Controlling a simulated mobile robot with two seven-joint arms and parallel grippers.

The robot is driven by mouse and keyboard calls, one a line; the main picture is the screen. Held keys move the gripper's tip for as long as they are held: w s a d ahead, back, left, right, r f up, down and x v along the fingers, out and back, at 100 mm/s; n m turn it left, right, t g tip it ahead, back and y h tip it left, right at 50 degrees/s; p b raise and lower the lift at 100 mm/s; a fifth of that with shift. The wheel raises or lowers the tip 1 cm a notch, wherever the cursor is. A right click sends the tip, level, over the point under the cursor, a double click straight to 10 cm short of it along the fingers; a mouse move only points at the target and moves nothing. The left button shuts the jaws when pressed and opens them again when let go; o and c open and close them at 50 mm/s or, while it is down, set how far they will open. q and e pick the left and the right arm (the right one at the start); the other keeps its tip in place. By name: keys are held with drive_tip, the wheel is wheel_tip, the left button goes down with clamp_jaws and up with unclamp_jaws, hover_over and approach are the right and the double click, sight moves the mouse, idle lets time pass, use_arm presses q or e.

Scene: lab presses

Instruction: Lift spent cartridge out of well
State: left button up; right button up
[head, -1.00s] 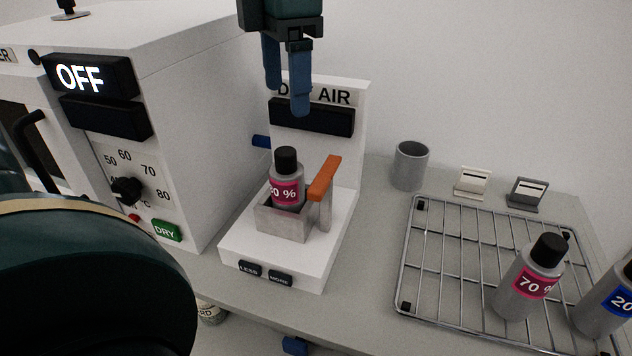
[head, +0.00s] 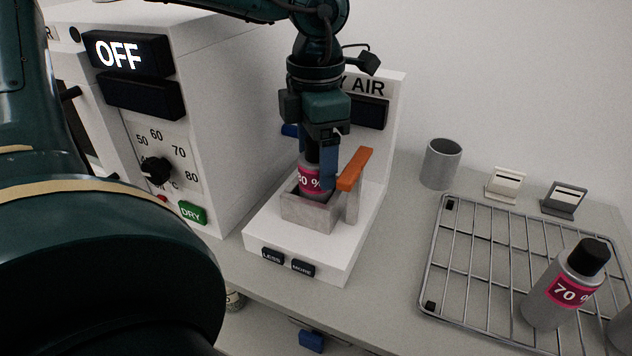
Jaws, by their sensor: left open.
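The spent cartridge (head: 309,181) is a grey bottle with a pink label ending in "0 %" and a dark cap. It stands upright in the square grey well (head: 307,211) on the white DRY AIR unit (head: 341,242). My left gripper (head: 319,170) points down over it from above, open. Its blue fingers are at the cap and upper body, and they hide much of the cap. An orange-topped lever (head: 355,169) stands just right of the well. My right gripper is not in view.
A white oven-like box (head: 222,120) reading OFF stands close on the left. On the right are a wire rack (head: 476,250) with a 70 % bottle (head: 564,285), a grey cup (head: 440,164) and two small card holders. Bare bench lies between unit and rack.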

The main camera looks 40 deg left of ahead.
use_arm(q)
drive_tip(key=shift+f, duration=0.15)
drive_tip(key=c, duration=1.5)
